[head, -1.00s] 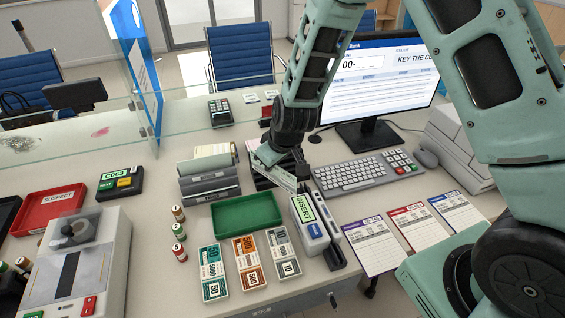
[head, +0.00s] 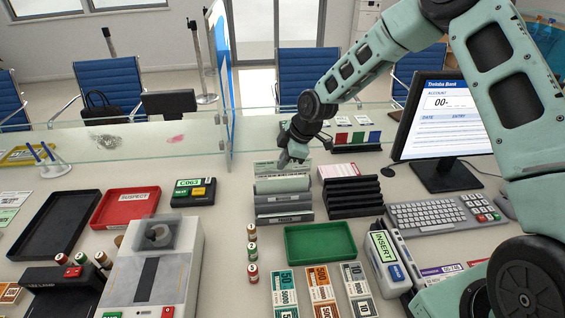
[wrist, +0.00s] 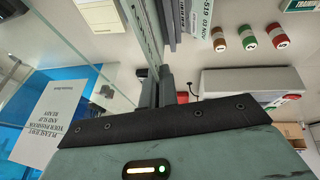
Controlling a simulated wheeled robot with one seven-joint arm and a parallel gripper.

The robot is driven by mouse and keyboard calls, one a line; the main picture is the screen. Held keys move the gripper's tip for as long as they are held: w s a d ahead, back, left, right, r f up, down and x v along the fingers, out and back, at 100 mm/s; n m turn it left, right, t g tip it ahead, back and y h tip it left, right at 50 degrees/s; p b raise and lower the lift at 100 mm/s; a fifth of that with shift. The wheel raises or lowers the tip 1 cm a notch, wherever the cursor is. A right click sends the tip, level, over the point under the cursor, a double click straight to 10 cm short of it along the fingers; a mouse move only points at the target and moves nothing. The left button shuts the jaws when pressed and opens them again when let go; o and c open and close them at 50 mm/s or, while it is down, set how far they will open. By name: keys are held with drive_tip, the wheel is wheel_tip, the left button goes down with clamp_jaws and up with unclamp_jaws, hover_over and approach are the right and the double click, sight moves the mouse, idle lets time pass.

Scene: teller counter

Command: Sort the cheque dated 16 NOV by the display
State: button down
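My gripper (head: 287,163) is over the rear of the grey slotted rack (head: 284,217), fingers pointing down. In the wrist view its fingers (wrist: 157,88) are close together, with a thin pale strip (wrist: 143,30) running out from between them, looking like a cheque seen edge-on. A pale green sheet (head: 282,185) stands just below the fingers in the head view; its date is unreadable. The monitor display (head: 440,115) shows "ACCOUNT 00-" and a table, partly hidden by my arm.
A black slotted rack (head: 355,197) stands right of the grey one. A green tray (head: 320,242) lies in front. A glass screen (head: 150,140) runs behind the counter. Coin rolls (head: 253,252) stand left of the tray. A red tray (head: 125,208) lies farther left.

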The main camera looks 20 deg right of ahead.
drive_tip(key=shift+f+b, duration=2.4)
drive_tip(key=shift+f, duration=1.25)
drive_tip(key=c, duration=1.6)
unclamp_jaws()
drive_tip(key=shift+r, duration=0.2)
drive_tip(key=shift+r+p, duration=2.45)
drive_tip(key=shift+r, duration=0.95)
